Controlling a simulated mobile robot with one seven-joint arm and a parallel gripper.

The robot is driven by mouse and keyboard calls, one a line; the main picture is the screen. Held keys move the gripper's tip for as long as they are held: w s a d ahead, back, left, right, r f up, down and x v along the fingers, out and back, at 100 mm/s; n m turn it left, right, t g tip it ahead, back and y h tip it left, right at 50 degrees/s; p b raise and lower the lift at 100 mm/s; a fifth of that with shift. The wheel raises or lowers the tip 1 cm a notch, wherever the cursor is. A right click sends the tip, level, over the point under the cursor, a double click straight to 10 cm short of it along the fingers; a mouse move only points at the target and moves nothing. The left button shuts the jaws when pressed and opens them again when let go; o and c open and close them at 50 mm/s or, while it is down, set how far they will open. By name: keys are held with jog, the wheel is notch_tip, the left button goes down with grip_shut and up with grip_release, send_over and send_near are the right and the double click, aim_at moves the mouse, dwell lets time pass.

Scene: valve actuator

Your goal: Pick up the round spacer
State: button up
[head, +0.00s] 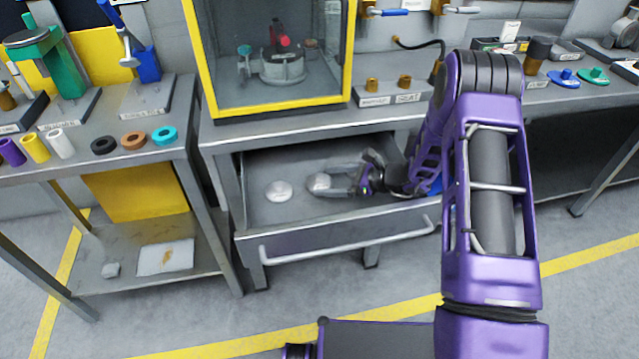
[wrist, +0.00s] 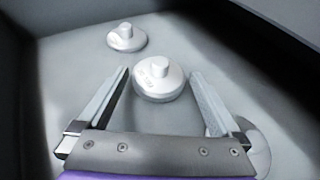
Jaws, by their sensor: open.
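Two pale round pieces, each with a short knob on top, lie on the floor of the open drawer (head: 345,228). The nearer one (wrist: 160,82) has small lettering I cannot read; it also shows in the head view (head: 318,182). The other (wrist: 126,38) lies farther off to the left, and in the head view (head: 279,191). I cannot tell from the lettering which is the round spacer. My gripper (wrist: 159,76) is open inside the drawer, its fingertips on either side of the nearer piece's near part. I see no grip on it. A third pale round shape (wrist: 255,145) is partly hidden by the right finger.
The drawer walls enclose my gripper closely. Above is the bench with a yellow-framed case (head: 270,55). A left table holds several coloured cylinders and rings, including a cyan ring (head: 164,136). The drawer floor's left part is clear.

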jog(key=shift+x, duration=0.95)
jog(key=c, duration=1.2)
jog(key=shift+c, duration=0.7)
jog(key=shift+r, duration=0.15)
